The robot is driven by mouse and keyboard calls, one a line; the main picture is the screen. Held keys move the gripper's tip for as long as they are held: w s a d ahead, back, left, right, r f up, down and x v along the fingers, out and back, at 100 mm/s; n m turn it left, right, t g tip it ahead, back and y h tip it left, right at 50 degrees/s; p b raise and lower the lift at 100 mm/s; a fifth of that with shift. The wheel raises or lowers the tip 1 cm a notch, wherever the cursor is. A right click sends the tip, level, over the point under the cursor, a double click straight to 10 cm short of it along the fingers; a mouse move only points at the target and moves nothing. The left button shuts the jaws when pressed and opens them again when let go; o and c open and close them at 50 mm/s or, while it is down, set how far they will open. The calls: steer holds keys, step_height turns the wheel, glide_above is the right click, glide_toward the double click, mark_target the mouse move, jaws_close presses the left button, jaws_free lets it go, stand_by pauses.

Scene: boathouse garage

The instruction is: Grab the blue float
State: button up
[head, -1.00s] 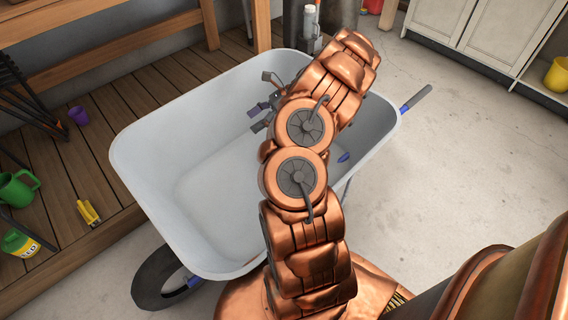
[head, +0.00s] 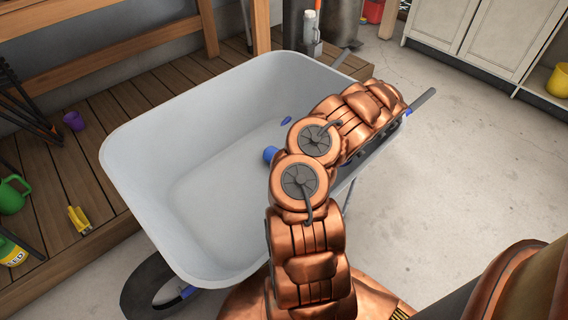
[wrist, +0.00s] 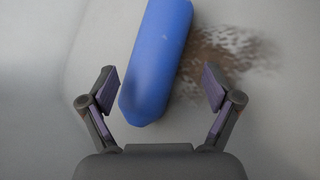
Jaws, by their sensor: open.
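The blue float (wrist: 157,60) is a long blue rounded bar in the wrist view. It lies on the pale grey floor of the wheelbarrow tray and runs from the top edge down between my fingers. My gripper (wrist: 158,78) is open, with one finger on each side of the float's near end and a gap to both. In the head view, a blue end (head: 270,154) that looks like the float shows beside my arm; the rest is hidden. My gripper is hidden behind my arm there.
The grey wheelbarrow (head: 130,165) has raised sloping walls around the float. A small flat blue patch (head: 286,120) shows on its inner far side. A wooden deck with a purple cup (head: 73,121) and green watering can (head: 12,194) lies left. Concrete floor is clear right.

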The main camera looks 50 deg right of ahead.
mark_target(268, 154)
steer(key=b+x, duration=0.3)
steer(key=x, duration=0.1)
steer(key=shift+s+a+f, duration=0.1)
steer(key=shift+a+f, duration=0.05)
steer(key=shift+a, duration=0.05)
steer(key=shift+w+a+f+b, duration=0.15)
steer(key=shift+w+a+b, duration=0.15)
steer(key=shift+b, duration=0.1)
steer(key=shift+c, duration=0.3)
steer(key=c, duration=0.9)
